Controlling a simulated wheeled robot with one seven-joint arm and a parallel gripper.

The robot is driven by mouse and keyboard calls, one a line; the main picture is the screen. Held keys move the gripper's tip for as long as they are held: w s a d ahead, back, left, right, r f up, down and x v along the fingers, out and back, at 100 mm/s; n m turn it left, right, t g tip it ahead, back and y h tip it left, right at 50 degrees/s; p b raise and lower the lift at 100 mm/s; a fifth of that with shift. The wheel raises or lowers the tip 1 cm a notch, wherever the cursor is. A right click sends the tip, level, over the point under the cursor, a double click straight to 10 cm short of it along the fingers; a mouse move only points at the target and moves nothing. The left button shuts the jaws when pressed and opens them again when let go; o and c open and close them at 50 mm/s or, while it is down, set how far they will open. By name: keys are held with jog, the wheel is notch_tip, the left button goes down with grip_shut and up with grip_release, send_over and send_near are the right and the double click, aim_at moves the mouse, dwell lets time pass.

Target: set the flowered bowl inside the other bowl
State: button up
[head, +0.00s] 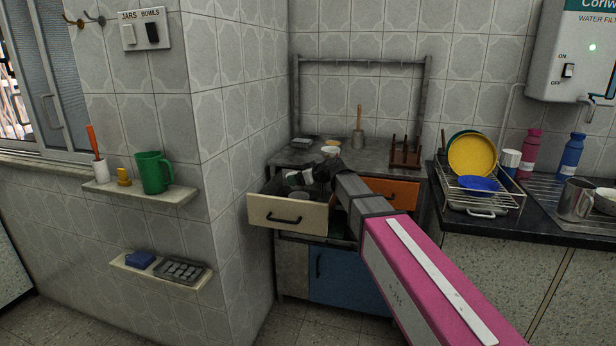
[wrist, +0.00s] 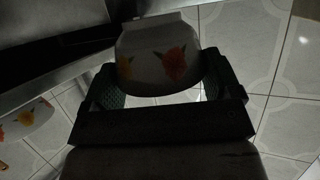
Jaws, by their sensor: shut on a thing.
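The flowered bowl (wrist: 160,68), pale with orange and yellow flowers, is held between the two fingers of my gripper (wrist: 162,85) in the wrist view. In the head view my gripper (head: 308,176) is over the open cream drawer (head: 288,215), and the held bowl shows as a small pale shape (head: 293,179). A small greyish round thing (head: 298,198) lies in the drawer below; I cannot tell for sure that it is a bowl. At the left edge of the wrist view is a pale curved thing with orange and yellow flowers (wrist: 28,122), partly cut off.
Small bowls (head: 330,151) stand on the counter behind the drawer, near a pestle and mortar (head: 358,137) and a wooden rack (head: 405,154). The tiled wall corner (head: 228,190) is close on the left. A dish rack (head: 478,190) stands to the right.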

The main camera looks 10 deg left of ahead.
jog(key=shift+w+d, duration=0.25)
dwell(0.3)
jog(key=shift+f, duration=2.95)
